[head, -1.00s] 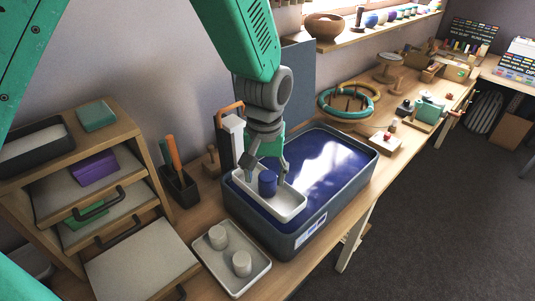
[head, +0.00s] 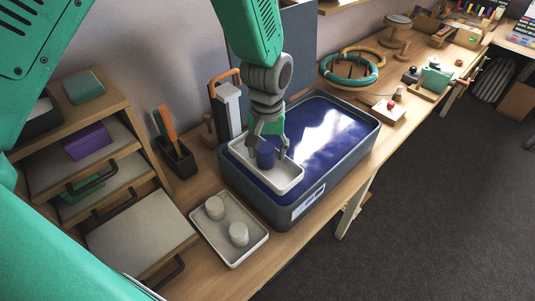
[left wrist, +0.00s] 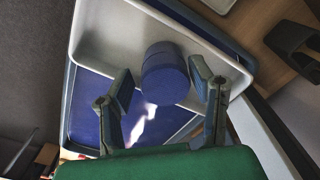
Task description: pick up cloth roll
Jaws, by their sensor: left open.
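The blue cloth roll (head: 265,158) stands upright in a white tray (head: 292,180) that sits over the left part of a large blue-filled bin (head: 325,140). My left gripper (head: 267,148) comes down from above, open, with one finger on each side of the roll. In the left wrist view the roll (left wrist: 165,75) shows between the two spread fingertips (left wrist: 162,80), with a gap visible on either side. The roll's lower part is partly hidden by the fingers in the head view. My right gripper is not in view.
A second white tray (head: 238,258) with two pale rolls lies in front of the bin. A wooden drawer unit (head: 150,172) stands at the left, and a dark tool holder (head: 178,160) is beside it. A green ring stand (head: 350,82) is behind the bin.

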